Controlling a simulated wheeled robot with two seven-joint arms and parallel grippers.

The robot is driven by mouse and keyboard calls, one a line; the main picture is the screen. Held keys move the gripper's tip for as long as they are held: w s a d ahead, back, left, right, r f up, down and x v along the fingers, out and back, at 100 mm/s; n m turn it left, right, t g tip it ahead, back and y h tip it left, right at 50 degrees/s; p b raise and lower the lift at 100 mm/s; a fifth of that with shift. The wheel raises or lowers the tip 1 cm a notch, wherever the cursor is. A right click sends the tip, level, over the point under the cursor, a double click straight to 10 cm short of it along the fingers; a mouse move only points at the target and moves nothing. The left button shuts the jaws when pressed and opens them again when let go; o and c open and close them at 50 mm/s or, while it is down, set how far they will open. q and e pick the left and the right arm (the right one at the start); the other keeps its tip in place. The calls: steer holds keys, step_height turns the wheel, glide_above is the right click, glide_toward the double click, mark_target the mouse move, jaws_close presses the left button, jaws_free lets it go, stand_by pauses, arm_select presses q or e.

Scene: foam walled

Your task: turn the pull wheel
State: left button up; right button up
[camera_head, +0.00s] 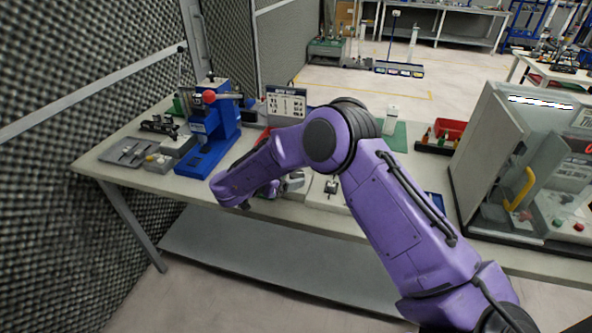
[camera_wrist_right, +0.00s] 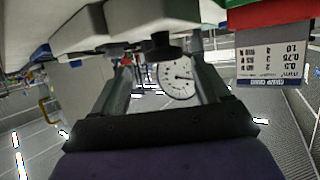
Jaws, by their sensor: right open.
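My right arm reaches over the workbench in the head view, and its forearm hides most of the hand. In the right wrist view, which looks upside down, my right gripper (camera_wrist_right: 160,62) is open, with its two fingers spread apart. A dark round knob or wheel (camera_wrist_right: 163,46) shows between the fingers, close to their tips; it may be the pull wheel, and I cannot tell whether the fingers touch it. A white round dial (camera_wrist_right: 178,80) with a dark needle shows behind it. In the head view no pull wheel can be made out. My left gripper is out of view.
A blue press (camera_head: 208,135) with a red knob stands left on the bench (camera_head: 120,175). A printed chart board (camera_head: 286,103) stands behind my forearm; it also shows in the right wrist view (camera_wrist_right: 271,66). A red bin (camera_head: 450,128) and a clear-walled cabinet (camera_head: 480,150) stand right.

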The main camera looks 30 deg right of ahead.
mark_target(295, 175)
steer(key=x, duration=0.4)
steer(key=shift+w+d+f+p, duration=0.1)
steer(key=shift+w+f+p, duration=0.2)
steer(key=shift+w+p, duration=0.1)
steer(key=shift+w+d+f, duration=0.1)
steer(key=shift+d+f, duration=0.05)
steer(key=shift+f, duration=0.05)
steer(key=shift+s+r, duration=0.15)
steer(key=shift+s, duration=0.05)
steer(key=shift+s+r, duration=0.1)
steer(key=shift+c, duration=0.8)
steer(key=c, duration=0.8)
steer(key=shift+f+m+g+b, duration=0.25)
steer(key=shift+m+g+b, duration=0.25)
steer(key=shift+g+b, duration=0.15)
steer(key=shift+r+m+g, duration=0.15)
steer(key=shift+m+g, duration=0.15)
steer(key=shift+g, duration=0.05)
